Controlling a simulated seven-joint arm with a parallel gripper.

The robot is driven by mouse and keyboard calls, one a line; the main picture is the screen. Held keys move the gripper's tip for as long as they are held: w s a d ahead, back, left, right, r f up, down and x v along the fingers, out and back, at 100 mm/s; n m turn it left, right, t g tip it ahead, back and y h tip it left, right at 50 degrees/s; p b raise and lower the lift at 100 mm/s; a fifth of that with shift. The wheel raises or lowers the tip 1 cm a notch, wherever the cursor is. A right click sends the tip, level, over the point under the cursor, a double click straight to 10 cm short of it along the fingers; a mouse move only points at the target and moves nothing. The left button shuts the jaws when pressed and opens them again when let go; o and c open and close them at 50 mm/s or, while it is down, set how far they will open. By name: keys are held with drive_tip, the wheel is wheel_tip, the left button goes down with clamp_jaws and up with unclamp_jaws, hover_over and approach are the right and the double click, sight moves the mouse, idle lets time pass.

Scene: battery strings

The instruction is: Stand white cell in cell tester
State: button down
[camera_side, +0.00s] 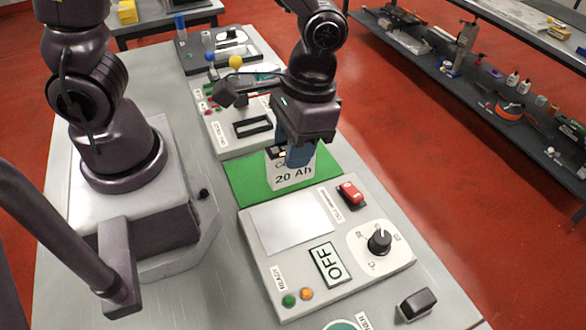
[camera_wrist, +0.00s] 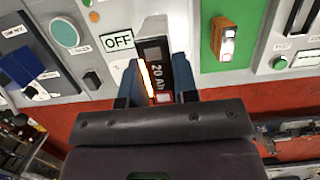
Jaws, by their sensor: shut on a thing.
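My gripper (camera_side: 300,152) is shut on a white cell (camera_side: 290,176) marked "20 Ah", holding it upright by its upper part. In the side view the cell appears in front of a green mat; whether its base touches anything is unclear. In the wrist view the cell (camera_wrist: 157,62) shows a dark end and the "20 Ah" mark between the blue fingertips (camera_wrist: 158,97). A grey unit with a black-rimmed slot (camera_side: 253,126) stands behind the mat. A second unit, with an OFF display (camera_side: 328,263) and a bare silver plate (camera_side: 292,222), is in front. I cannot read which is the cell tester.
The green mat (camera_side: 250,180) lies between the units. A brown block with a bright face (camera_wrist: 224,40) is on it in the wrist view, hidden in the side view. A red switch (camera_side: 350,194) and a black knob (camera_side: 380,240) stick up on the front unit.

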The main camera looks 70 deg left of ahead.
drive_tip(key=shift+w+a+r, duration=0.15)
drive_tip(key=shift+a+r, duration=0.1)
drive_tip(key=shift+r, duration=0.35)
drive_tip(key=shift+w+a+r, duration=0.15)
drive_tip(key=shift+a+r, duration=0.05)
drive_tip(key=shift+r, duration=0.4)
drive_tip(key=w+a, duration=0.1)
drive_tip(key=a, duration=2.6)
drive_tip(key=shift+w+d+f, duration=0.1)
drive_tip(key=shift+d+f, duration=0.05)
drive_tip(key=shift+f, duration=0.7)
drive_tip(key=shift+w+d+f, duration=0.1)
drive_tip(key=shift+d+f, duration=0.05)
drive_tip(key=shift+f, duration=0.75)
drive_tip(key=shift+d+f, duration=0.15)
drive_tip(key=shift+f, duration=0.7)
drive_tip(key=shift+f, duration=4.3)
drive_tip(key=shift+f, duration=0.15)
